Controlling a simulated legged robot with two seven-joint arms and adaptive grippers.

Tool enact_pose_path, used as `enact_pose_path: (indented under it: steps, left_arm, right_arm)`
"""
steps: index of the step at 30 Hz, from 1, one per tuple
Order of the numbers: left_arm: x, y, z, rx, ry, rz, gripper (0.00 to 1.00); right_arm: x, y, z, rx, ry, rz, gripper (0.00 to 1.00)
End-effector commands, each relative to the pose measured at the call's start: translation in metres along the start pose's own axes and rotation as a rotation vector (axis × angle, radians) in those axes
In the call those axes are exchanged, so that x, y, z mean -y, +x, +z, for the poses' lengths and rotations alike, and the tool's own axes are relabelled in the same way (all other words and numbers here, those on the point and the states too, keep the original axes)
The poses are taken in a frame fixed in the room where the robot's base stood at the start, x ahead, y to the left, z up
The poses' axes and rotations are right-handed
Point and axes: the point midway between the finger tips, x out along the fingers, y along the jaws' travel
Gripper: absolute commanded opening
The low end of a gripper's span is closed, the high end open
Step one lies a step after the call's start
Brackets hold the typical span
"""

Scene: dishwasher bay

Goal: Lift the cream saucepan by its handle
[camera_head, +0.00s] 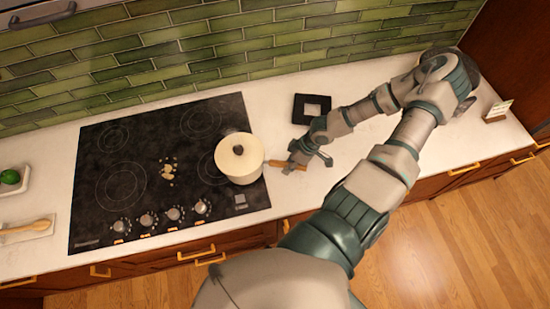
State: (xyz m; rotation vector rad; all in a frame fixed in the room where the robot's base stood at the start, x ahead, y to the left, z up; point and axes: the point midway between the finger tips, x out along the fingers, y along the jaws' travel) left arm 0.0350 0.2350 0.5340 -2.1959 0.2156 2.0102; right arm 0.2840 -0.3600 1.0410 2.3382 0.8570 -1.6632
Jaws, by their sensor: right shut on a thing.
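The cream saucepan (239,159) has a lid with a dark knob and stands at the right edge of the black cooktop (135,220). Its brown handle (279,163) points right, over the white counter. My right gripper (292,164) is shut on the handle near its outer end. The pan looks level; I cannot tell whether its base touches the cooktop. My left gripper is not in view.
A black square trivet (299,110) lies on the counter behind my right gripper. A green tiled wall (250,45) closes the back. The counter (330,185) right of the pan is mostly clear.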

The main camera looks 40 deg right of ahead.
Motion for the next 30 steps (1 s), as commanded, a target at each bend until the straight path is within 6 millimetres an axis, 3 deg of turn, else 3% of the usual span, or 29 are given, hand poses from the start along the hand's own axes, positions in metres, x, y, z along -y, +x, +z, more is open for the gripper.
enact_pose_path:
  steps: [5,12,21,30]
  left_arm:
    - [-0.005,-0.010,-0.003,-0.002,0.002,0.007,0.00]
    - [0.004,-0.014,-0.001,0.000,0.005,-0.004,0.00]
    - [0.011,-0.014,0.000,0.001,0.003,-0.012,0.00]
    - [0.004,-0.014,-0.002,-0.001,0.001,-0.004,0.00]
  right_arm:
    - [0.006,-0.017,0.023,-0.003,-0.003,0.003,0.00]
    - [0.008,-0.028,0.045,-0.004,-0.002,0.001,0.00]
    - [0.009,-0.042,0.046,-0.008,-0.001,0.003,0.00]
    - [0.012,-0.053,0.041,-0.008,-0.003,0.002,0.00]
